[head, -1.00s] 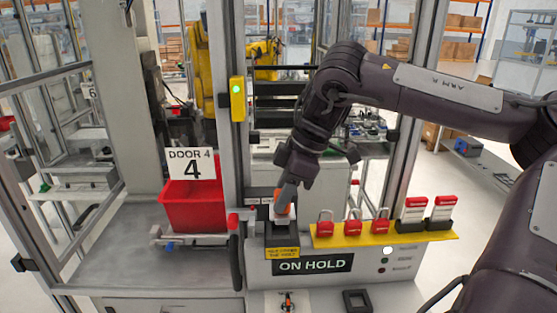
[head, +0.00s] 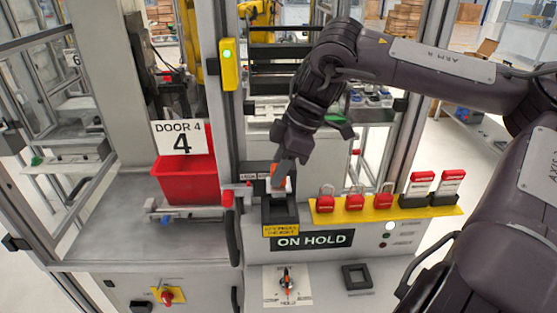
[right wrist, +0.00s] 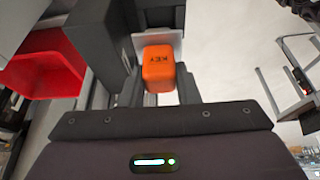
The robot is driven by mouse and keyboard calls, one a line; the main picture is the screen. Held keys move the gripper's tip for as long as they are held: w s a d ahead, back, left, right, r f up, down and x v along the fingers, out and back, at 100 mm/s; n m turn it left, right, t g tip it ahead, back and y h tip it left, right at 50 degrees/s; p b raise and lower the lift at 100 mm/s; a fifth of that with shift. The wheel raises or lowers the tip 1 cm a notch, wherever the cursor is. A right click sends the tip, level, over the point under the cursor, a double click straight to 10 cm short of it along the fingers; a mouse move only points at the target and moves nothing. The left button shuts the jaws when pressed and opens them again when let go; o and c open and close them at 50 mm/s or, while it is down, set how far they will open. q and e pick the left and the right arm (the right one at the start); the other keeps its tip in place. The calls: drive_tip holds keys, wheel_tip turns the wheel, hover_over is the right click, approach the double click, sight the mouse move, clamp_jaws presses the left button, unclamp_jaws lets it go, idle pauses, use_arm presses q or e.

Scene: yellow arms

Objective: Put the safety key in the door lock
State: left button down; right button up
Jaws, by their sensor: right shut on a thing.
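The safety key is an orange block marked KEY (right wrist: 158,70) between the fingers of my right gripper (right wrist: 160,88) in the right wrist view. In the head view the orange key (head: 276,174) shows beside my right gripper (head: 281,182), which is shut on it. The key is just above a dark open-topped holder (head: 280,214) with a yellow label. A black housing (head: 254,170) with a partly hidden label, perhaps the door lock, is just behind and left. Whether the key's lower end touches anything is hidden. My left gripper is out of view.
A red bin (head: 187,181) stands left under the DOOR 4 sign (head: 181,138). A yellow shelf (head: 385,212) with red padlocks and tagged blocks is right of the holder. An ON HOLD sign (head: 302,240) and a rotary switch (head: 287,281) are below. A door post (head: 228,140) rises behind.

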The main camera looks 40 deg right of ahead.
drive_tip(key=shift+s+a+f, duration=0.15)
drive_tip(key=shift+f, duration=0.3)
drive_tip(key=shift+a+f, duration=0.1)
drive_tip(key=shift+f, duration=0.45)
drive_tip(key=shift+f+b, duration=0.5)
drive_tip(key=shift+f, duration=0.1)
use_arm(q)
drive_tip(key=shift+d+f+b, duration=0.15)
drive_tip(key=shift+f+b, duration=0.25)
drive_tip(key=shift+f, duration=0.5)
use_arm(e)
drive_tip(key=shift+f, duration=0.65)
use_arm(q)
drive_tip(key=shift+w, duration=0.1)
use_arm(e)
drive_tip(key=o, duration=1.1)
drive_tip(key=shift+c, duration=0.2)
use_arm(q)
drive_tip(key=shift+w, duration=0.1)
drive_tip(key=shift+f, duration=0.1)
